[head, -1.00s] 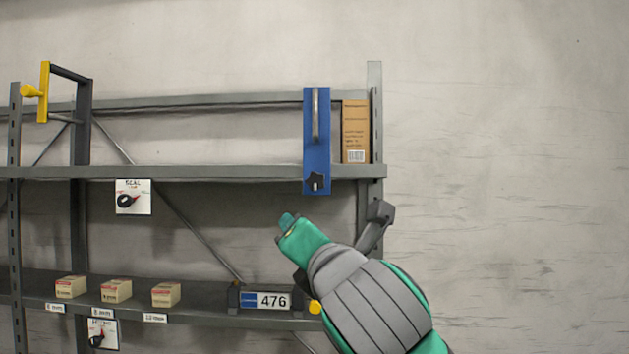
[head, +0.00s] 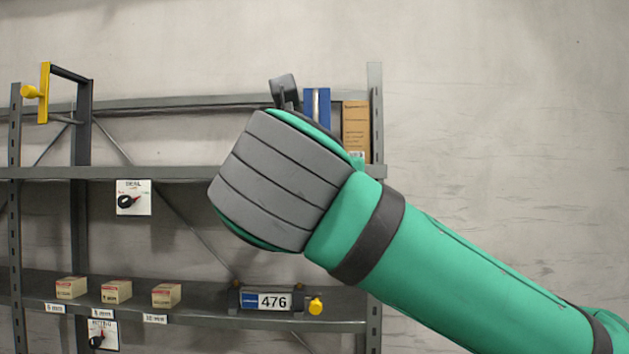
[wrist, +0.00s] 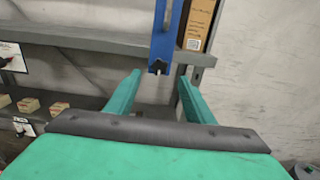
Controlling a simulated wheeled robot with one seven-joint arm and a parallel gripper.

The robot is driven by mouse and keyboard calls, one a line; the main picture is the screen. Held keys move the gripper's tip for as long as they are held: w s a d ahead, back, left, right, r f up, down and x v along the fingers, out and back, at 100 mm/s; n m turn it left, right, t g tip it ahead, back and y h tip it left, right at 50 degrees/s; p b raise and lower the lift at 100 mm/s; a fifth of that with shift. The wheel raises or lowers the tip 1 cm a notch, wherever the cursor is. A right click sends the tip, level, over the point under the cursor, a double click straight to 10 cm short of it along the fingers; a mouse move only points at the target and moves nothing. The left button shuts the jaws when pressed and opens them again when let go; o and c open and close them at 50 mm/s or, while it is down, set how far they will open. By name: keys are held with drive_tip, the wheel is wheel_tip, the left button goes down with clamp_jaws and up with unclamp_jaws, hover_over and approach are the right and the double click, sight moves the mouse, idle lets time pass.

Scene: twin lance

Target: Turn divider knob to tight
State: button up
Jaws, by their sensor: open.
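The blue divider (head: 317,105) stands upright on the upper shelf, and my arm hides its lower part in the head view. In the wrist view the divider (wrist: 163,40) shows its black knob (wrist: 158,67) at its lower end, with a pale mark on the knob. Which setting it points at is too small to read. My gripper (wrist: 160,82) is open and empty. Its two green fingers point toward the knob, which appears between and slightly beyond the fingertips, apart from them. In the head view my arm hides the fingers.
A cardboard box (head: 356,128) stands right of the divider. A white dial plate (head: 133,198) hangs under the upper shelf, another dial plate (head: 103,335) lower down.

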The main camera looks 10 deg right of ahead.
drive_tip(key=x, duration=0.8)
drive_tip(key=shift+f, duration=0.1)
drive_tip(key=c, duration=1)
